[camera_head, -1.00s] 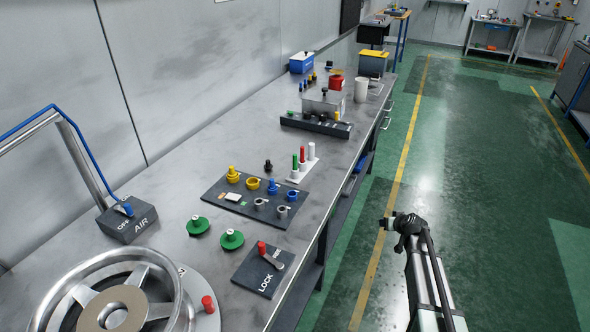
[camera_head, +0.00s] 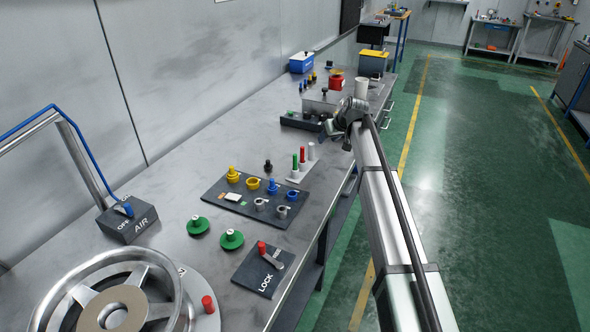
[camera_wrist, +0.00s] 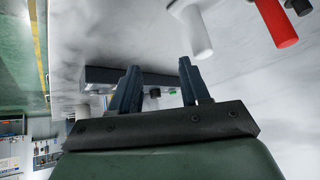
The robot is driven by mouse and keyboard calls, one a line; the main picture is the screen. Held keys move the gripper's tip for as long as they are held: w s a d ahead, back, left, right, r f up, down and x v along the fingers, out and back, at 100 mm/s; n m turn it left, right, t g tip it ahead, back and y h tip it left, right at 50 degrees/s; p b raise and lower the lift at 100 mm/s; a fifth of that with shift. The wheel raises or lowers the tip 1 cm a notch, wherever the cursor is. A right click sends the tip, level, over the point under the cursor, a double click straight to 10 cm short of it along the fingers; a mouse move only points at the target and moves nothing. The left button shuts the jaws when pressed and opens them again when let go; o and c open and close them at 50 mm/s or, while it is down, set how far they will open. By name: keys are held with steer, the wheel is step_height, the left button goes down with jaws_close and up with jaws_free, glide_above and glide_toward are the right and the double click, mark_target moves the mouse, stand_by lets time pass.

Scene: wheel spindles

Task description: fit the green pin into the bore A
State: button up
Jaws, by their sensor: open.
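The green pin (camera_head: 295,161) stands upright at the near end of a white rack (camera_head: 293,180), beside a red pin (camera_head: 302,154) and a white pin (camera_head: 311,151). The wrist view shows a white pin (camera_wrist: 195,35) and a red pin (camera_wrist: 277,22) at the top; I do not make out the green pin there. My gripper (camera_wrist: 158,68) is open and empty. In the head view my gripper (camera_head: 328,126) is over the bench's right edge, beyond and right of the rack, apart from the pins. Bore A cannot be made out; no letter is readable.
A dark panel (camera_head: 225,203) with yellow, blue and grey fittings lies just before the rack. A long dark block (camera_head: 291,120) stands behind, near my gripper. A black knob (camera_head: 268,166) stands left of the rack. Green discs (camera_head: 231,239) and a LOCK plate (camera_head: 255,282) lie nearer.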

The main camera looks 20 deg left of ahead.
steer(key=s+a+r+g+h, duration=0.3)
steer(key=s+a+r, duration=0.2)
steer(key=s, duration=0.3)
step_height(320, 180, up, 5)
steer(key=m+g+h, duration=0.1)
steer(key=h, duration=0.2)
glide_above(295, 169)
steer(key=f, duration=1.2)
steer(key=shift+w+a+f, duration=0.15)
steer(key=shift+w+f, duration=0.1)
steer(key=shift+w, duration=0.1)
jaws_close()
